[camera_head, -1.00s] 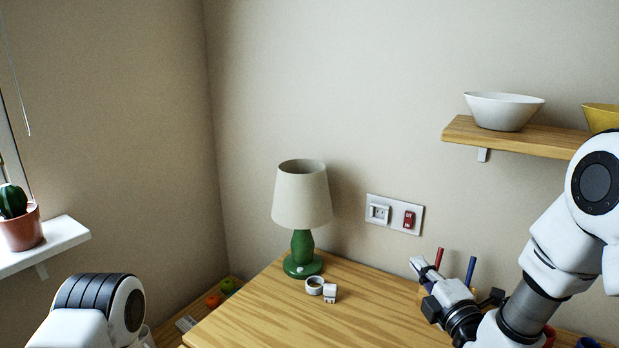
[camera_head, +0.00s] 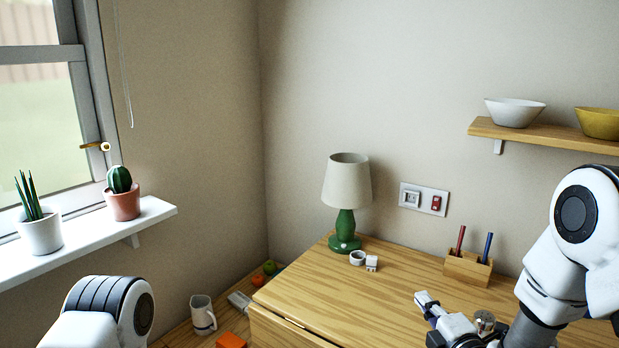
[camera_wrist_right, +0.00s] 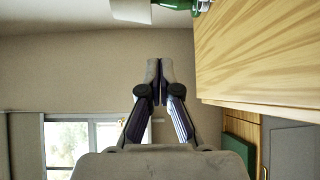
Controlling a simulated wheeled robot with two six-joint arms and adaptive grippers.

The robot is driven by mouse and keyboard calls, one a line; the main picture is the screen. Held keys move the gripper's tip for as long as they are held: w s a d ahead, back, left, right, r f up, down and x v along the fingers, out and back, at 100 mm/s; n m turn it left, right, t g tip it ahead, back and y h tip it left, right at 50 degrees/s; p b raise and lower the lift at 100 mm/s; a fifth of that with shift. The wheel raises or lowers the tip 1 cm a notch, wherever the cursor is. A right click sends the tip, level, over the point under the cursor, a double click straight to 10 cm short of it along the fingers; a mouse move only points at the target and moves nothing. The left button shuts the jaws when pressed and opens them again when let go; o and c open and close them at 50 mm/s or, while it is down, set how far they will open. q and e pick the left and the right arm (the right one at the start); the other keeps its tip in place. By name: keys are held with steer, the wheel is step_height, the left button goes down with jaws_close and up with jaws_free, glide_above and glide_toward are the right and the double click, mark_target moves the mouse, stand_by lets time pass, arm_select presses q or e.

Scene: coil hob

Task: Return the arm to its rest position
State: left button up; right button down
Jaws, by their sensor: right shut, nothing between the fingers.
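My right gripper (camera_head: 428,303) is over the right part of the wooden desk (camera_head: 340,298) in the head view. In the right wrist view its fingers (camera_wrist_right: 159,75) are together, with nothing between them. The desk's edge shows to the right of the fingers there (camera_wrist_right: 250,55). My left arm shows at the lower left of the head view, but its gripper is out of the picture.
A wooden pen holder (camera_head: 467,268) stands behind my right gripper. A mug (camera_head: 203,314) stands lower left. A shelf (camera_head: 545,134) holds bowls.

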steer(key=s+f+m+g+h+p, duration=0.2)
steer(key=s+f+m+g+p, duration=0.55)
steer(key=s+f, duration=1.2)
steer(key=s+d+f+m+g+b, duration=0.1)
steer(key=s+f+m+g, duration=0.2)
steer(key=s+m, duration=0.4)
steer(key=s+d+f+m+g+h, duration=0.1)
steer(key=s+f+m+g, duration=0.2)
steer(key=s+m+g, duration=0.3)
steer(key=s+m, duration=0.1)
steer(key=s, duration=0.2)
steer(key=shift+d+f+h+b, duration=0.15)
steer(key=shift+f+h+b, duration=0.15)
steer(key=shift+b, duration=0.05)
